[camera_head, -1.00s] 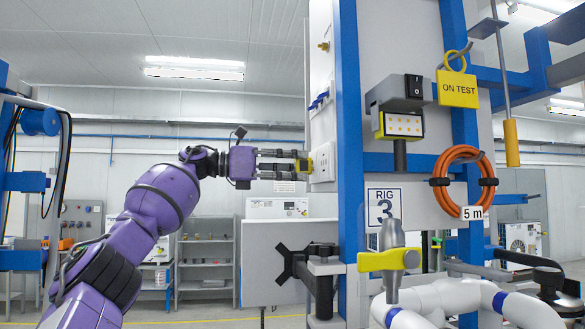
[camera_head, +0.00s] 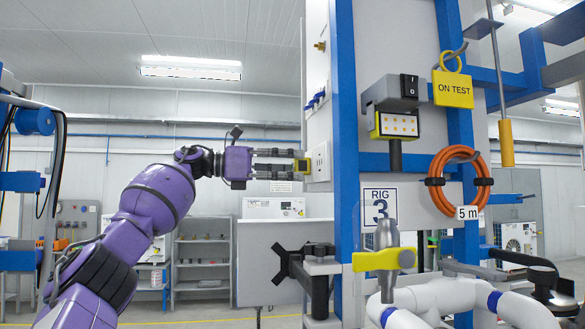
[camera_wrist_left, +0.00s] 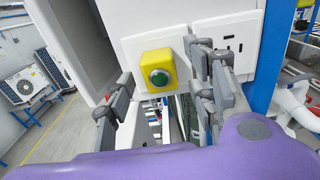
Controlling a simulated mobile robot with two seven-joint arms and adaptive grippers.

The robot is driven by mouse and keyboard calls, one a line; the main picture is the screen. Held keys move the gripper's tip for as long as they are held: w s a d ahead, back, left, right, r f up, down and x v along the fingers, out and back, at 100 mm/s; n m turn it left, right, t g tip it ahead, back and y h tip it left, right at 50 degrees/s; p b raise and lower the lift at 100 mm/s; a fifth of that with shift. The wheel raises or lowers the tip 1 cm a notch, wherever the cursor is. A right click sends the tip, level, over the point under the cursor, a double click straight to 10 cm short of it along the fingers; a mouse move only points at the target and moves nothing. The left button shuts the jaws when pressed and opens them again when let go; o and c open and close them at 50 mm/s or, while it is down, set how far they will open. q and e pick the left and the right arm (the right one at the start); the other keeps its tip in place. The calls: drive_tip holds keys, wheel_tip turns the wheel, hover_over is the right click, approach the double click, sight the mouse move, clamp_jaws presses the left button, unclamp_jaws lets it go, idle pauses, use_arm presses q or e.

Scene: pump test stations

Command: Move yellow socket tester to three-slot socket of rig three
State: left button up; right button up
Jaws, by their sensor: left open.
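The yellow socket tester (camera_wrist_left: 158,72), with a green round button, sits against a white wall plate on the side of rig three. It also shows in the head view (camera_head: 301,165) at my left gripper's fingertips. My left gripper (camera_head: 283,165) is open, with its fingers spread on either side of the tester in the left wrist view (camera_wrist_left: 158,62). Whether any finger touches it, I cannot tell. Right beside it is a white socket plate with dark slots (camera_wrist_left: 232,45), also visible in the head view (camera_head: 321,160). My right gripper is out of view.
Rig three has a blue upright (camera_head: 345,130) and a "RIG 3" sign (camera_head: 380,208). An orange hose coil (camera_head: 460,181), yellow "ON TEST" tag (camera_head: 453,89) and yellow-handled valve (camera_head: 385,260) are on its front.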

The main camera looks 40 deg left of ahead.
use_arm(q)
drive_tip(key=v, duration=1.1)
drive_tip(key=shift+s, duration=0.1)
drive_tip(key=shift+f, duration=0.1)
